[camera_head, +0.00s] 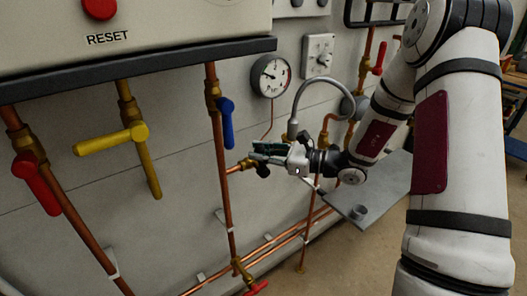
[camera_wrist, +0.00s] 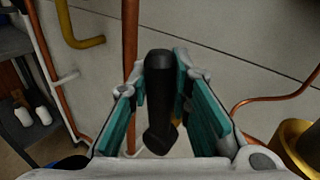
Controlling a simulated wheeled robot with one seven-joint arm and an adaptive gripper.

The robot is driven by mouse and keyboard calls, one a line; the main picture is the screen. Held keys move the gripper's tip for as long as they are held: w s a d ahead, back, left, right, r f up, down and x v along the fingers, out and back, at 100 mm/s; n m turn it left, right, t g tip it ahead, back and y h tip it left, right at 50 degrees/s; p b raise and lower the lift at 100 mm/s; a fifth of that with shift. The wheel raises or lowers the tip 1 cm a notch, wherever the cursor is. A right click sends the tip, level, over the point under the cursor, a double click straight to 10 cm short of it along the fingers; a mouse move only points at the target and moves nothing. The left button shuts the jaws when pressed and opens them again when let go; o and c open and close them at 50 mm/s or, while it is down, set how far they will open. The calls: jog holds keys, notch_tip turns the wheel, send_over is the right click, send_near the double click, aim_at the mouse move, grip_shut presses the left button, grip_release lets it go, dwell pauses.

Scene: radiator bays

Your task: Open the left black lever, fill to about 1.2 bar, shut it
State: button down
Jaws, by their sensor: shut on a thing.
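The black lever (camera_wrist: 158,90) stands between the teal-padded fingers of my gripper (camera_wrist: 160,72) in the wrist view, with its knob end toward the camera. My gripper is shut on it. In the head view my gripper (camera_head: 268,152) is at the brass fitting (camera_head: 243,166) right of the vertical copper pipe, and the lever's black end (camera_head: 262,171) shows just below the fingers. The round pressure gauge (camera_head: 271,76) is on the wall above; its needle is too small to read surely. A grey hose (camera_head: 308,88) arches up behind my gripper.
A blue lever (camera_head: 227,122), a yellow lever (camera_head: 112,138) and a red lever (camera_head: 36,184) sit on pipes to the left. A grey shelf plate (camera_head: 385,185) is below my arm. A boiler (camera_head: 140,35) overhangs at upper left. A brass part (camera_wrist: 298,148) is close at right in the wrist view.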

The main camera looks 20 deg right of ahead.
jog(key=shift+s+a+f+n+g+h, duration=0.1)
jog(key=shift+s+a+n+g+h, duration=0.15)
jog(key=shift+a+n+h, duration=0.5)
jog(key=shift+s+a+f+n+h, duration=0.15)
jog(key=shift+a+f+n+h, duration=0.2)
jog(key=shift+n, duration=0.3)
jog(key=shift+a, duration=0.1)
jog(key=c, duration=1.4)
grip_release()
jog(key=shift+c, duration=0.2)
jog(key=shift+r, duration=0.1)
jog(key=v, duration=1.2)
jog(key=shift+r, duration=0.1)
